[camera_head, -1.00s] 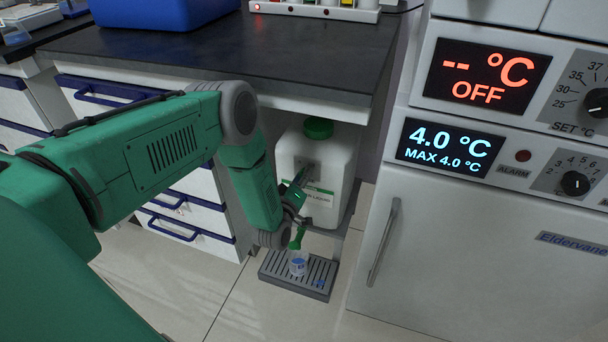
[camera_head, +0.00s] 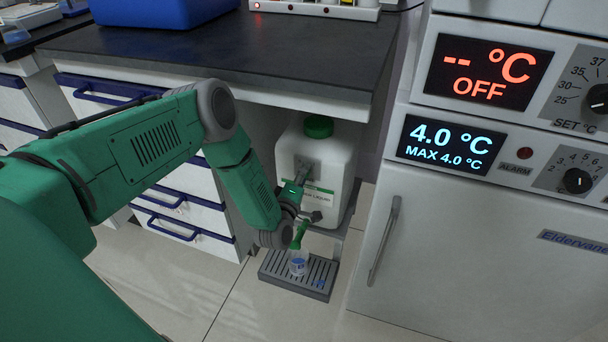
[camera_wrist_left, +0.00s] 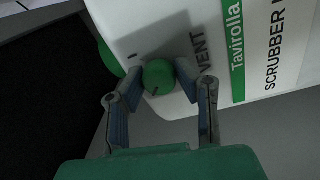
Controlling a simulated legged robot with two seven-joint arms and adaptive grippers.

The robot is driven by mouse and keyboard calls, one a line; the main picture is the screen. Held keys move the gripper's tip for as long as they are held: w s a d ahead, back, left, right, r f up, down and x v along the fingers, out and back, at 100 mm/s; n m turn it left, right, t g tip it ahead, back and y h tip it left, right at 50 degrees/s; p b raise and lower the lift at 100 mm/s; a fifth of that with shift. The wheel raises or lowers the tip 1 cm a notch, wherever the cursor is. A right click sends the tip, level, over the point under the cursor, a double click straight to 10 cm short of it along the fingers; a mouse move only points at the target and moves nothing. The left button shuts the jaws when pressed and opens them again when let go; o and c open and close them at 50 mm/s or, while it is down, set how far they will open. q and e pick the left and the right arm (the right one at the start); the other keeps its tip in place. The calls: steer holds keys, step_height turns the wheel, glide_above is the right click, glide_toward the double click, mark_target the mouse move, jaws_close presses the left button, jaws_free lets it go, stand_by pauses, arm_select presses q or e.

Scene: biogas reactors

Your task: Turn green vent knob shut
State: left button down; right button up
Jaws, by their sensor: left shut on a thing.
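A white container (camera_head: 342,160) with a green cap (camera_head: 318,127) stands under the bench. In the left wrist view, the container (camera_wrist_left: 150,32) has the word VENT beside a round green vent knob (camera_wrist_left: 158,76). A dark mark shows on the knob's face. My left gripper (camera_wrist_left: 158,84) has one finger on each side of the knob and is shut on it. In the head view my left gripper (camera_head: 302,172) is at the container's front, and the knob is hidden there. My right gripper is not in view.
A green tap (camera_head: 300,234) is low on the container, above a small clear cup (camera_head: 298,264) on a grey slatted drip tray (camera_head: 275,270). The bench top (camera_head: 230,60) overhangs the container. A white cabinet (camera_head: 460,240) stands close on the right.

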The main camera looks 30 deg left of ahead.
arm_select(q)
steer(key=shift+s+a+f, duration=0.1)
steer(key=shift+s+f, duration=0.15)
steer(key=shift+f, duration=0.1)
steer(key=c, duration=1.4)
jaws_free()
steer(key=shift+o, duration=1)
steer(key=shift+w+r, duration=0.1)
steer(key=v, duration=1.2)
steer(key=shift+a, duration=0.1)
